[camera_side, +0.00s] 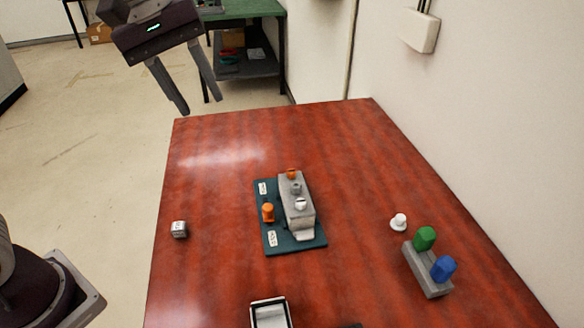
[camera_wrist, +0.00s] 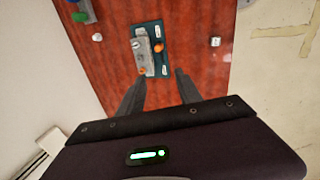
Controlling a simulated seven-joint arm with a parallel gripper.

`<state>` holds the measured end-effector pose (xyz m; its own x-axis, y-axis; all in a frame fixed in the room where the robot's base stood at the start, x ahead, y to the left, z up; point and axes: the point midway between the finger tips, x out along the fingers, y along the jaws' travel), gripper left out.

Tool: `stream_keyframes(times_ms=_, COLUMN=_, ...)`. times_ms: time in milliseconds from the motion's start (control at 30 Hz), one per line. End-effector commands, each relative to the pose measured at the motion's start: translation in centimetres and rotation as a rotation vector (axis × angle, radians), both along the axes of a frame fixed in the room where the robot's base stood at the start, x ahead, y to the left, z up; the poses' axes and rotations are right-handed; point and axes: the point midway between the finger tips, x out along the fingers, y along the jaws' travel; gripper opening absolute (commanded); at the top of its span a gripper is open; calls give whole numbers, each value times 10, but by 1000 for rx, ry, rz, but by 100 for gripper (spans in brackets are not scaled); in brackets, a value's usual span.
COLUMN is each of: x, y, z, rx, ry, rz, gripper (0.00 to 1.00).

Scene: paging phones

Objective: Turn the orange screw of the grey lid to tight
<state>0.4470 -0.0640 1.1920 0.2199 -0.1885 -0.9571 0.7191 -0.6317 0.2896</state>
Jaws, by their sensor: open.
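The grey lid (camera_side: 298,215) is the long grey block on a teal base plate (camera_side: 281,243) at the middle of the table; it also shows in the wrist view (camera_wrist: 145,57). An orange screw (camera_side: 291,174) stands at its far end, also seen in the wrist view (camera_wrist: 143,71). A grey piece (camera_side: 296,188) and a white knob (camera_side: 301,204) sit along its top. A second orange knob (camera_side: 268,212) stands on the plate beside the lid. My gripper (camera_side: 201,105) is open and empty, high beyond the table's far left corner. I cannot tell how tight the screw is.
A small grey-white cube (camera_side: 180,229) lies left of the plate. On the right are a white knob (camera_side: 398,222) and a grey block (camera_side: 428,272) with green (camera_side: 425,238) and blue (camera_side: 443,268) knobs. A pale tray (camera_side: 254,316) is at the front. The far table area is clear.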

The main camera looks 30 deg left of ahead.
Motion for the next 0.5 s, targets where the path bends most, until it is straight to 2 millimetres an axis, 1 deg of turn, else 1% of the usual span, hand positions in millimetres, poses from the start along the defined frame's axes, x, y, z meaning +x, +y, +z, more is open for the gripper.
stream_keyframes(times_ms=33, x=36, y=-5, z=-18, rx=-12, ry=69, rz=112, gripper=41)
stream_keyframes(times_ms=67, x=56, y=-8, z=-29, rx=-18, ry=105, rz=188, gripper=41)
stream_keyframes(times_ms=100, x=81, y=-14, z=-46, rx=-17, ry=148, rz=285, gripper=41)
stream_keyframes(times_ms=167, x=113, y=-23, z=-75, rx=-1, ry=200, rz=413, gripper=41)
stream_keyframes(times_ms=200, x=130, y=-31, z=-95, rx=16, ry=225, rz=485, gripper=41)
stream_keyframes(times_ms=300, x=158, y=-48, z=-138, rx=61, ry=263, rz=617, gripper=41)
stream_keyframes(times_ms=333, x=163, y=-53, z=-149, rx=71, ry=269, rz=644, gripper=41)
stream_keyframes(times_ms=400, x=170, y=-60, z=-167, rx=92, ry=278, rz=687, gripper=41)
stream_keyframes(times_ms=500, x=173, y=-65, z=-181, rx=105, ry=284, rz=713, gripper=41)
